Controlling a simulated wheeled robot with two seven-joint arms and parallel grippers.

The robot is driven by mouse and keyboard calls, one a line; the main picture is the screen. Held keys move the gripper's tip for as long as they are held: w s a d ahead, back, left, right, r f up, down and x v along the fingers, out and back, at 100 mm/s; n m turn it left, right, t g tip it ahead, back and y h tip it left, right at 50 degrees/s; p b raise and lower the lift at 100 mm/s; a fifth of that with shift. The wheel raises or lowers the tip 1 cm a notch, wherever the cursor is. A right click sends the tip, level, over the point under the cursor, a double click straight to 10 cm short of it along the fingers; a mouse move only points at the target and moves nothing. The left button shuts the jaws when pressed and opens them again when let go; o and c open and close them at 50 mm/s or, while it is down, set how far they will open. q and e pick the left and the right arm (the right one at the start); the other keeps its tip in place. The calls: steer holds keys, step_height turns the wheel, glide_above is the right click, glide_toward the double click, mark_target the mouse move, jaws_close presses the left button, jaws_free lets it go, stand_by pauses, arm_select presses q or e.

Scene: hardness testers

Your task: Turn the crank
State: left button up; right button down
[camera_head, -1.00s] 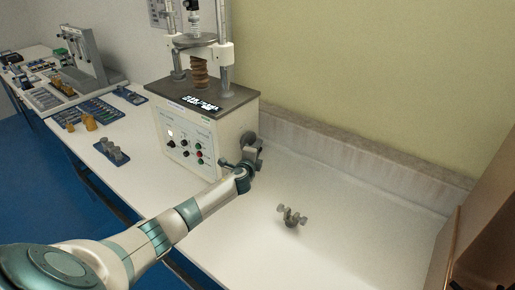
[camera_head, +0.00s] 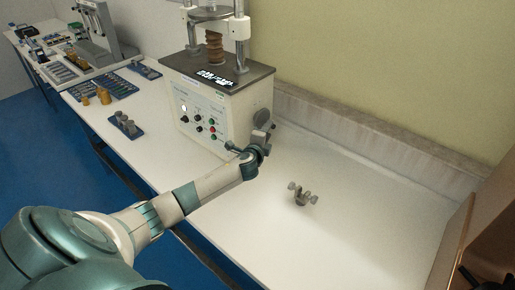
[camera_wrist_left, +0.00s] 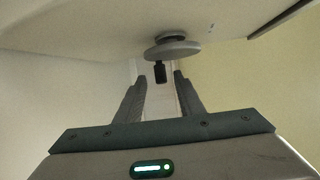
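The crank is a grey disc (camera_head: 262,118) on the right side of the white hardness tester (camera_head: 214,115). In the left wrist view, the disc (camera_wrist_left: 172,50) shows from its edge, with a short black handle (camera_wrist_left: 159,72) sticking out of it toward me. My left gripper (camera_wrist_left: 160,77) is open, its two fingers on either side of the handle's end in the picture. I cannot tell whether they touch it. In the head view, my left gripper (camera_head: 263,149) is just below the disc, its fingers hard to make out.
A small grey clamp-like part (camera_head: 301,195) stands on the white table (camera_head: 345,220) right of the tester. A blue tray with grey cylinders (camera_head: 126,125) lies to the left. A low ledge (camera_head: 370,140) runs along the wall.

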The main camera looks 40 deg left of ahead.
arm_select(q)
steer(key=b+v, duration=0.2)
steer(key=v, duration=1)
steer(key=shift+s, duration=0.1)
stand_by(0.5)
